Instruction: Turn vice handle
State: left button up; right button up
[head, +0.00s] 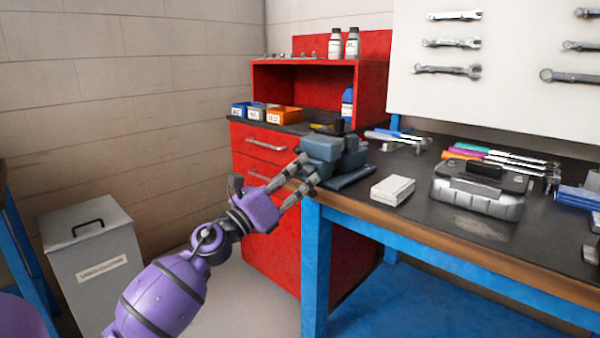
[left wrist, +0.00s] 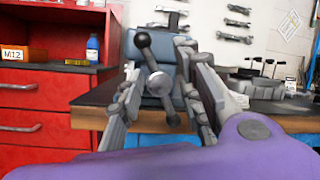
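The blue-grey vice (head: 335,150) is mounted at the left front corner of the black workbench. In the left wrist view its body (left wrist: 150,48) stands behind its handle (left wrist: 145,42), a dark bar with ball ends that slants from upper left to lower right through a round grey hub. My left gripper (head: 308,172) reaches the front of the vice. In the left wrist view my left gripper (left wrist: 165,100) is open, with one finger on each side of the handle and hub. Gaps show between fingers and bar. My right gripper is in neither view.
A white box (head: 392,190) and a grey toolbox (head: 481,191) stand on the bench right of the vice. A red cabinet (head: 262,215) with drawers and small bins is at the left. A grey bin (head: 92,265) stands on the floor. The bench edge runs below the vice.

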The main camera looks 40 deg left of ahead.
pick_arm(q)
jog(key=v, duration=1.1)
